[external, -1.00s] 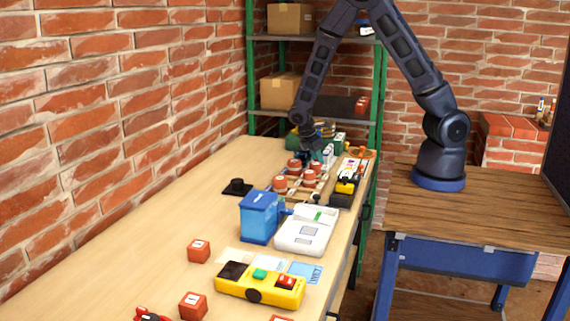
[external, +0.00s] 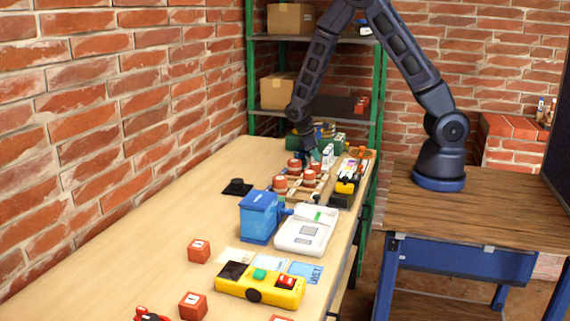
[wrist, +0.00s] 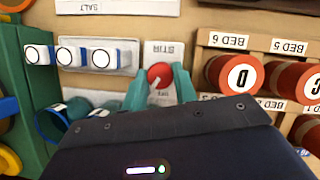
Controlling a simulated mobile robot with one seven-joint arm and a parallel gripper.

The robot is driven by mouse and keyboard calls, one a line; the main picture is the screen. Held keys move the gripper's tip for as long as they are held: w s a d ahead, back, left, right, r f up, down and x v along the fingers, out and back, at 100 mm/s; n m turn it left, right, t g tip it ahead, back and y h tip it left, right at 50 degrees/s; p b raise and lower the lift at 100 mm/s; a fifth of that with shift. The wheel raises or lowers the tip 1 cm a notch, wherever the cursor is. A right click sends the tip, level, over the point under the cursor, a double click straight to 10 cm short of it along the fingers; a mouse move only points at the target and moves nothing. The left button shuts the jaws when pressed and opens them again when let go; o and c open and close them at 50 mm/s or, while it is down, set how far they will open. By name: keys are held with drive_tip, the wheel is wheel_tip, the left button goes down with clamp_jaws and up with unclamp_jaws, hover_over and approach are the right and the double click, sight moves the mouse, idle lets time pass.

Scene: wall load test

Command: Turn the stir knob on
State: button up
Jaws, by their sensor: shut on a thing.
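The stir knob (wrist: 159,74) is a red round knob with a pale mark, on a white plate labelled STIR (wrist: 165,49) in the middle of the wrist view. Small lettering below the knob is hard to read. My gripper (wrist: 160,86) has its two teal fingers on either side of the knob, shut on it. In the external view my gripper (external: 307,160) is low over the far part of the bench among small items. The knob cannot be made out there.
Red cylinders on a wooden rack labelled BED 6 (wrist: 228,40) and BED 5 (wrist: 289,46) stand close on the right. White-faced blue pieces (wrist: 69,56) and a green block (wrist: 27,80) are on the left. A blue box (external: 259,216) stands nearer on the bench.

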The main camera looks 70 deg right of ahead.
drive_tip(key=m, duration=0.2)
drive_tip(key=m+y, duration=0.2)
drive_tip(key=m, duration=0.1)
drive_tip(key=shift+d+m, duration=0.25)
drive_tip(key=shift+m, duration=0.05)
drive_tip(key=m+y, duration=0.1)
drive_tip(key=m, duration=0.3)
drive_tip(key=shift+m+t+y, duration=0.3)
drive_tip(key=shift+m+y, duration=0.1)
drive_tip(key=o, duration=1)
drive_tip(key=shift+c, duration=0.2)
drive_tip(key=v, duration=1)
drive_tip(key=shift+d+r, duration=0.25)
drive_tip(key=shift+r, duration=0.1)
